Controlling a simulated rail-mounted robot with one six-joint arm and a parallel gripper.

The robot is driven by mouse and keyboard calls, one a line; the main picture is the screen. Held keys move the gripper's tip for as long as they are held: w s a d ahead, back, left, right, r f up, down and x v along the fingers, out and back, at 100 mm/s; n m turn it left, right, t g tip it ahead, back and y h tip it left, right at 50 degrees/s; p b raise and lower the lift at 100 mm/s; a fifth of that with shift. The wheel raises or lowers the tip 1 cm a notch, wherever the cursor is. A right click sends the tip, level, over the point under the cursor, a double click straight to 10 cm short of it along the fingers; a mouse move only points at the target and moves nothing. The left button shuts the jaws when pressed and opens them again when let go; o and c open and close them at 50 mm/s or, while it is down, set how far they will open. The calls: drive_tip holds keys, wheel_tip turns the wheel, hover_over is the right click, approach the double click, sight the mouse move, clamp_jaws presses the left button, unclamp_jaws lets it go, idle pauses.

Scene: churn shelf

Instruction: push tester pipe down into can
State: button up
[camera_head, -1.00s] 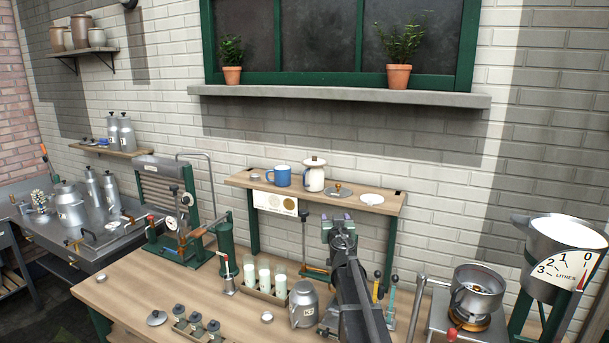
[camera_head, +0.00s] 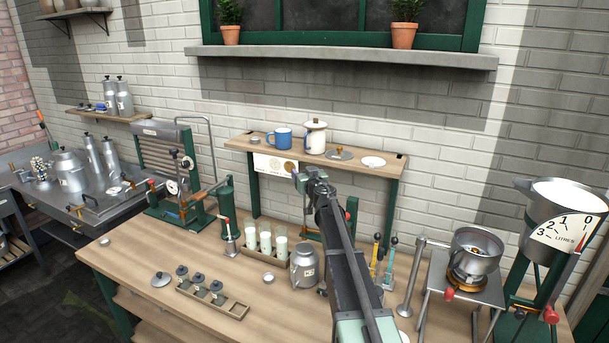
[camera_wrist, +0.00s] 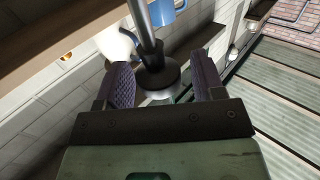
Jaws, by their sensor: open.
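The tester pipe appears to be a thin upright rod (camera_head: 305,212) on the bench behind the metal can, partly hidden by my arm. The squat grey metal can (camera_head: 304,268) with a label stands just left of my arm. My gripper (camera_head: 310,181) is open, above and behind the can, in front of the raised shelf. In the wrist view, a grey metal pipe (camera_wrist: 146,30) with a dark round collar (camera_wrist: 160,79) shows between the two ridged fingers of my gripper (camera_wrist: 158,88). I cannot tell whether a finger touches it.
The raised shelf (camera_head: 352,164) holds a blue mug (camera_head: 280,138) and a white jar (camera_head: 315,138). A rack of milk glasses (camera_head: 266,242) stands left of the can. A burner with a pot (camera_head: 474,251) is right. The bench front (camera_head: 170,247) has clear room.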

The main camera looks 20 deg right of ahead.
clamp_jaws()
wheel_tip(320, 180, down, 17)
drive_tip(key=b, duration=1.7)
drive_tip(key=shift+s, duration=0.1)
drive_tip(key=shift+r, duration=0.1)
unclamp_jaws()
